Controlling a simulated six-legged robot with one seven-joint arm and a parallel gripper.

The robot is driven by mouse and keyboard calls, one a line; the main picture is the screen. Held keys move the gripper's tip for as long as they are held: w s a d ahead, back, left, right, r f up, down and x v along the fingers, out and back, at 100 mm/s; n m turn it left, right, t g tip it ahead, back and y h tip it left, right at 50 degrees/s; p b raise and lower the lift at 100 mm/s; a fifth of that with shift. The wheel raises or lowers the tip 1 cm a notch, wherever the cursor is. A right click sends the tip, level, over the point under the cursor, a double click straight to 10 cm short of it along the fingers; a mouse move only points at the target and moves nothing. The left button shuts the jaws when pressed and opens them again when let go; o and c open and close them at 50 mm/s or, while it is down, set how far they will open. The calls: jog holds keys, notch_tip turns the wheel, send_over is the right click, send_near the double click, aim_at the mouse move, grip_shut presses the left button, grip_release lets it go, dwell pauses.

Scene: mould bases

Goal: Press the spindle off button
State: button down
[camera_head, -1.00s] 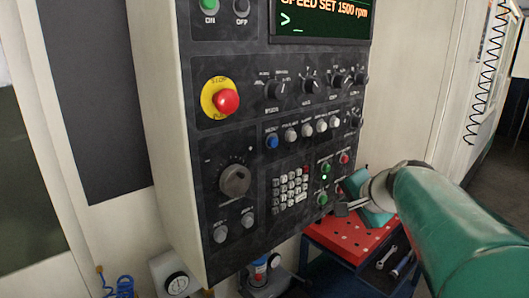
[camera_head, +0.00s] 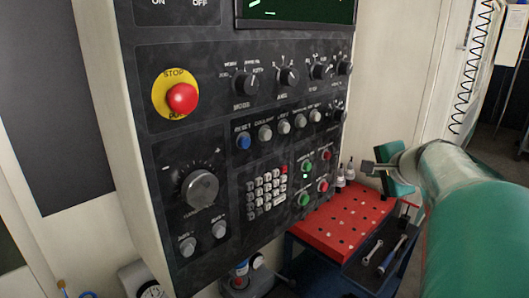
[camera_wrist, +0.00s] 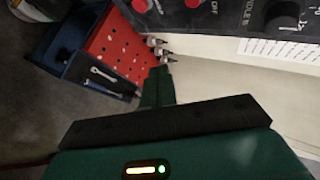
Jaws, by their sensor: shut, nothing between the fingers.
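The control panel (camera_head: 225,110) fills the middle of the head view. Low on its right side is a small group of two green and two red round buttons, an upper red button (camera_head: 325,155) and a lower red button (camera_head: 322,186). Their labels are too small to read there, so I cannot tell which red one is spindle off. In the wrist view two red buttons (camera_wrist: 190,3) show at the top edge, one beside an "OFF" label. My gripper (camera_head: 366,167) is shut and empty, right of the buttons and apart from them; it also shows in the wrist view (camera_wrist: 161,72).
A red perforated tray top (camera_head: 335,226) on a dark cart stands below the panel, with wrenches (camera_head: 372,252) and small bottles beside it. A red stop button (camera_head: 182,99), knobs and a keypad (camera_head: 266,193) crowd the panel. Open space lies around my gripper.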

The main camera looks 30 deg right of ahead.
jog(key=w+a, duration=0.2)
jog(key=w, duration=0.6)
jog(key=shift+w+a, duration=0.2)
jog(key=shift+w, duration=0.15)
dwell(1.9)
jog(key=shift+w+a, duration=0.1)
jog(key=shift+w, duration=0.2)
jog(key=shift+w+a, duration=0.15)
jog(key=shift+w, duration=0.25)
dwell(0.7)
jog(key=shift+s, duration=0.15)
jog(key=shift+s+d, duration=0.25)
jog(key=shift+s, duration=0.4)
jog(key=shift+s+d, duration=0.25)
jog(key=shift+s, duration=0.55)
jog(key=shift+s+d, duration=0.2)
jog(key=shift+s, duration=0.6)
jog(key=shift+s+d, duration=0.25)
jog(key=shift+s, duration=0.55)
